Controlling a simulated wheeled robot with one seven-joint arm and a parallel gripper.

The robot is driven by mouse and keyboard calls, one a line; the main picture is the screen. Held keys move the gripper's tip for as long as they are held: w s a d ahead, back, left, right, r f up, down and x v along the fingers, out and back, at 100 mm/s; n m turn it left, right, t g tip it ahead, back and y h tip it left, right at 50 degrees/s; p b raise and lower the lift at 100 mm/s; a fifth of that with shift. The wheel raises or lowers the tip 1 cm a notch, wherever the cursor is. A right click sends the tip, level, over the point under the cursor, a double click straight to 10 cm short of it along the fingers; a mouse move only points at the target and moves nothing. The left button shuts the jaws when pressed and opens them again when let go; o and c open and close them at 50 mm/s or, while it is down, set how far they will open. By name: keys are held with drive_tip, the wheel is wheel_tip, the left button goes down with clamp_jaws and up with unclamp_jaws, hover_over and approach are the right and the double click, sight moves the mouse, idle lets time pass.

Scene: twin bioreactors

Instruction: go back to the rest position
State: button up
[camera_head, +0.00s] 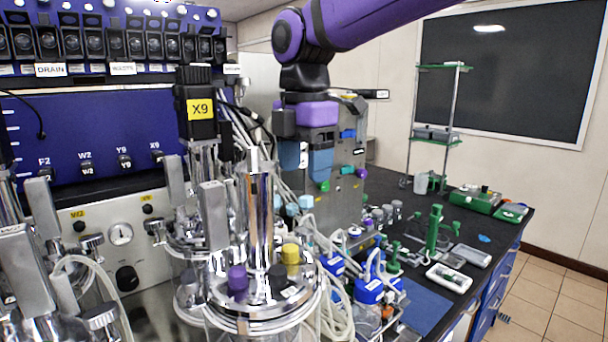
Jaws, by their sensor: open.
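My purple arm comes in from the upper right, and its black wrist hangs down in the middle of the view. My gripper (305,162) points down below it, with two blue-tipped fingers apart and nothing seen between them. It hangs in front of a grey panel (345,190), above and to the right of the front bioreactor's metal lid (262,302). I cannot tell how far it is from the tubes behind it.
Blue-capped bottles (370,290) with tubing and a green stand (435,232) are on the dark bench (512,225). A shelf rack (441,142) stands behind.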

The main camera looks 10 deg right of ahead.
drive_tip(key=s+d+f+m+t, duration=0.2)
drive_tip(key=s+d+f+m, duration=0.1)
drive_tip(key=s+d+m, duration=0.6)
drive_tip(key=s+d+f+m+t, duration=0.3)
drive_tip(key=s+d+m, duration=0.5)
drive_tip(key=d+m, duration=0.7)
drive_tip(key=shift+s+d+f+m, duration=0.25)
drive_tip(key=shift+s+d+m, duration=0.15)
drive_tip(key=shift+d, duration=0.3)
